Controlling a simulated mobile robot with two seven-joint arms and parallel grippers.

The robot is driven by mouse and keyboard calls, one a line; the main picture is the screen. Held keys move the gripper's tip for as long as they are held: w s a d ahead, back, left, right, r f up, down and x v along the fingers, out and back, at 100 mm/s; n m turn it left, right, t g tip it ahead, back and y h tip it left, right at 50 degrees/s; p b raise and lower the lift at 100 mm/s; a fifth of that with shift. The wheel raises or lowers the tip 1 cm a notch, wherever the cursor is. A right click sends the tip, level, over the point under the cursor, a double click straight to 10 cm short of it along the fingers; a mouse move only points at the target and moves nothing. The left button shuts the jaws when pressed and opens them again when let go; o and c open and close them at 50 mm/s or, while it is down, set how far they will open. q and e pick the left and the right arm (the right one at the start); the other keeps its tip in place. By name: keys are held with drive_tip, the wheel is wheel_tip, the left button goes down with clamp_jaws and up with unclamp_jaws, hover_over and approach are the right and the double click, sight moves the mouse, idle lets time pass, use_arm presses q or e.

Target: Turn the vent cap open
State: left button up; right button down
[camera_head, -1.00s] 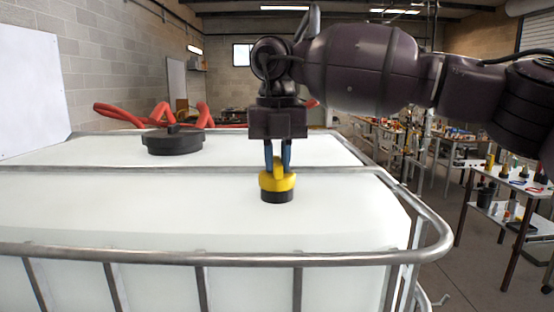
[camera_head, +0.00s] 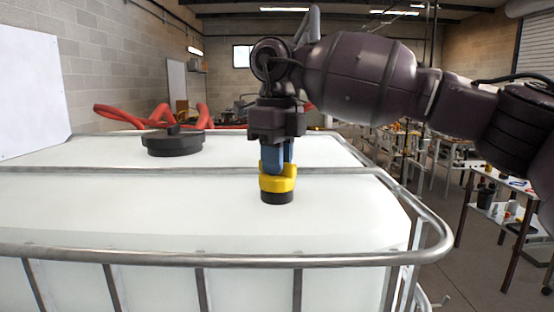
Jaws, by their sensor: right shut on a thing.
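The vent cap (camera_head: 277,184) is yellow and sits on a short black base (camera_head: 277,198) on top of the white tank (camera_head: 130,218). My right gripper (camera_head: 278,172) comes down from above, with its blue fingers shut on the upper part of the yellow cap. The fingers hide part of the cap's raised grip. My left gripper is not in view.
A large black lid (camera_head: 173,143) stands on the tank to the left. Metal cage rails (camera_head: 200,259) run across and around the tank top. Red hoses (camera_head: 130,115) lie behind it. Workbenches (camera_head: 500,180) with small items stand at the right.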

drive_tip(key=n, duration=0.6)
drive_tip(key=shift+r+n, duration=0.1)
drive_tip(key=shift+n, duration=0.3)
idle(0.4)
drive_tip(key=c, duration=1.1)
unclamp_jaws()
wheel_tip(320, 180, up, 11)
drive_tip(key=shift+f, duration=0.15)
